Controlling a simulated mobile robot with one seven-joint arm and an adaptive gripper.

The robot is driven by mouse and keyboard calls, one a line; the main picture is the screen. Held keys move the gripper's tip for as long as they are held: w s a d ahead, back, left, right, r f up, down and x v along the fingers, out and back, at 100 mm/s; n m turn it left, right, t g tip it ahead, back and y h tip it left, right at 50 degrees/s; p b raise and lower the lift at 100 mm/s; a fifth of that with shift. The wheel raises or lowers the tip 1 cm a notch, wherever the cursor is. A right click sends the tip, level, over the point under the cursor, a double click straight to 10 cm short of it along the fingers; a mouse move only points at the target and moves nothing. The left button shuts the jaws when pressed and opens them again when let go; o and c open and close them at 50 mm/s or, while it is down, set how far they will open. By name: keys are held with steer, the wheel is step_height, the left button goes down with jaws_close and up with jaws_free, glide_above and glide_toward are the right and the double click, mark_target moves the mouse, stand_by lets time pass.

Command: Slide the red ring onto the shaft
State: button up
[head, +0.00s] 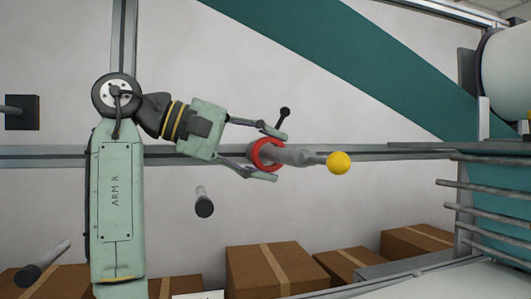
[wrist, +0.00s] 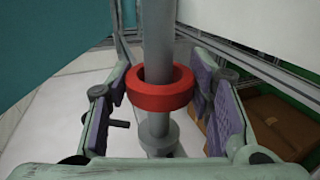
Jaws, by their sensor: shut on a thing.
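The red ring (head: 260,163) is between the two fingers of my gripper (head: 275,157) in the head view. In the wrist view the red ring (wrist: 160,98) encircles the grey shaft (wrist: 158,45), which passes through its hole. A wider grey collar (wrist: 158,135) shows on the shaft below the ring. In the head view the grey shaft (head: 292,156) runs right from the ring to a yellow ball (head: 339,163). Whether the ring touches the shaft is unclear.
Dark-ended pegs (head: 204,202) stick out around my arm, one just above the upper finger (head: 284,112). Cardboard boxes (head: 270,270) line the bottom. A rack with metal rods (head: 485,195) stands at the right. The wall around the yellow ball is fairly clear.

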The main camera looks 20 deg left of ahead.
steer(key=shift+f, duration=0.25)
steer(key=o, duration=1.2)
steer(key=shift+a, duration=0.1)
steer(key=v, duration=1.2)
